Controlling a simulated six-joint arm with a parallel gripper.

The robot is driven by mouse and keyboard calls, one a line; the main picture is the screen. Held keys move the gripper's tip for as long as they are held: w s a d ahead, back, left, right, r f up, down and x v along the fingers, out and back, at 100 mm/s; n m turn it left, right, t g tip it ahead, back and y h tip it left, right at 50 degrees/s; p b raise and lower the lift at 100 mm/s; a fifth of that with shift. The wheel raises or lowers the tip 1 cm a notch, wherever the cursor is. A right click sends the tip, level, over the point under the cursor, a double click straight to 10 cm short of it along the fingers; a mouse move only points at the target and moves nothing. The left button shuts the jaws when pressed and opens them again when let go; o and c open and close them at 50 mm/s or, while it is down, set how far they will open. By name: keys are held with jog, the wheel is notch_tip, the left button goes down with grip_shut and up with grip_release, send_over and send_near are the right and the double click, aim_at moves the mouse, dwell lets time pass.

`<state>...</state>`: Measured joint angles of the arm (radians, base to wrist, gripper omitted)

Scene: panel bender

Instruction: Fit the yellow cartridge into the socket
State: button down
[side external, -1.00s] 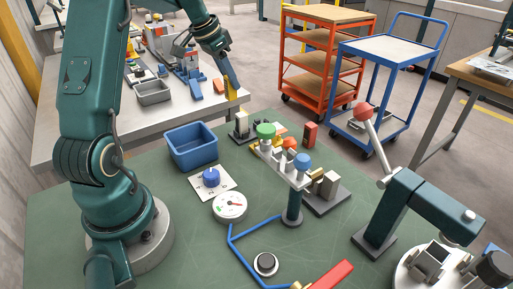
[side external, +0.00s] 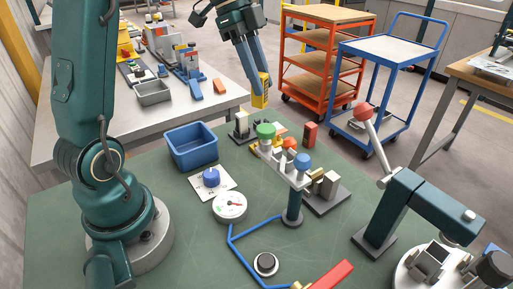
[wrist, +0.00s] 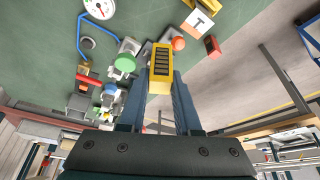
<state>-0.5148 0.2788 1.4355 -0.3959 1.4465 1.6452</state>
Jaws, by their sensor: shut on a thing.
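The yellow cartridge (side external: 260,99) is between the blue fingers of my gripper (side external: 257,82), which is shut on it. It hangs in the air above the back edge of the green table, over the area behind the valve parts. In the wrist view the cartridge (wrist: 161,62) sticks out past the fingertips of my gripper (wrist: 162,88), with a row of dark slots on its face. I cannot clearly pick out the socket. A dark base with pale upright blocks (side external: 242,125) stands below and left of the cartridge, and another block fixture (side external: 328,186) stands farther right.
A post with green (side external: 265,131) and blue knobs rises near the table's middle. A red block (side external: 311,133) stands to its right, and a blue bin (side external: 190,150) to its left. A gauge (side external: 229,206) and blue pipe lie in front. Open table shows around the bin.

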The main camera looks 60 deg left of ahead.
jog(key=s+d+r+m+g, duration=0.25)
jog(key=d+m, duration=0.35)
jog(key=d, duration=0.6)
jog(key=shift+t+h, duration=0.25)
jog(key=shift+h, duration=0.05)
jog(key=shift+s+a+f, duration=0.1)
jog(key=shift+s+f, duration=0.05)
jog(key=shift+f, duration=1.4)
jog(key=shift+s+f, duration=0.1)
jog(key=shift+f, duration=1.4)
jog(key=shift+f, duration=0.8)
jog(key=c, duration=0.5)
grip_release()
jog(key=shift+o, duration=0.2)
jog(key=shift+o, duration=1.3)
jog(key=shift+r, duration=0.15)
